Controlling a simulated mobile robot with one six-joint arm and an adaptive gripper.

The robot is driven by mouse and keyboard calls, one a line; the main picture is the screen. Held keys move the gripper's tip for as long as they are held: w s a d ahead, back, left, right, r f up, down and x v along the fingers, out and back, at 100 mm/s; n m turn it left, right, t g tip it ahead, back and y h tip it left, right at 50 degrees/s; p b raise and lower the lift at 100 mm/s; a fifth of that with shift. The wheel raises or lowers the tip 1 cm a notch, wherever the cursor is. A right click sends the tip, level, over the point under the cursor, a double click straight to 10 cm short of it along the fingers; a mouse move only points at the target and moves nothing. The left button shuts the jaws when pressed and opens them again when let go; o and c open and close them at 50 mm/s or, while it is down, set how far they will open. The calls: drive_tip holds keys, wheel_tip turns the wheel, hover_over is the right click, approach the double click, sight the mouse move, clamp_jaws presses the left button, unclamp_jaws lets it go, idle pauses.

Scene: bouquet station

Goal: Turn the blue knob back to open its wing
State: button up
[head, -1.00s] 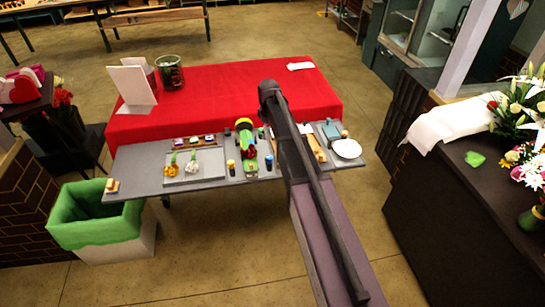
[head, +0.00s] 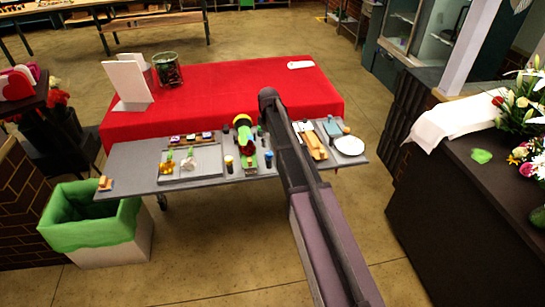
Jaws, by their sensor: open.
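A matching post with a yellow-orange top (head: 229,163) stands left of the fixture. A green and yellow bundle with a red flower (head: 244,134) lies at the fixture. I cannot make out the wing. My arm reaches over the table right of the fixture, and my gripper is hidden behind it.
A grey tray (head: 205,176) with a yellow and a white flower lies left on the grey table (head: 130,165). A wooden block (head: 315,146) and white plate (head: 350,146) are at the right. A green-lined bin (head: 95,232) stands front left. The red-covered table (head: 230,90) is behind.

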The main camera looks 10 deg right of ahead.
sight(269, 153)
drive_tip(key=shift+f+b, duration=3.2)
drive_tip(key=shift+f, duration=0.25)
drive_tip(key=shift+c, duration=0.2)
